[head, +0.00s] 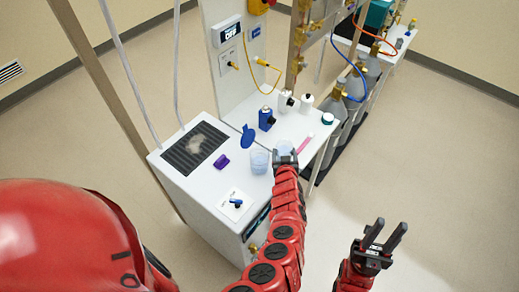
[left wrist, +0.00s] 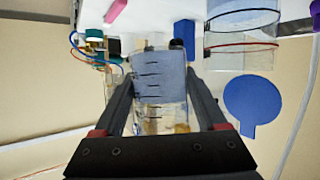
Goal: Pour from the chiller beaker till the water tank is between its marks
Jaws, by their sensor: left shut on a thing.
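My left gripper (head: 285,160) is shut on a clear beaker (head: 285,148) at the right front of the white chiller's top. In the left wrist view the beaker (left wrist: 160,75) stands between the fingers, with dark graduation marks and bluish liquid in part of it. It looks roughly upright. A second clear round vessel (head: 259,161), apparently the water tank, stands just left of it, apart from the gripper. My right gripper (head: 385,240) is open and empty, away from the bench.
The white bench (head: 215,185) holds a dark grille (head: 195,148), a purple object (head: 221,161), a blue bottle (head: 266,118), white bottles (head: 286,102) and a pink stick (head: 305,143). Grey gas cylinders (head: 353,84) stand to the right. The floor at right is clear.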

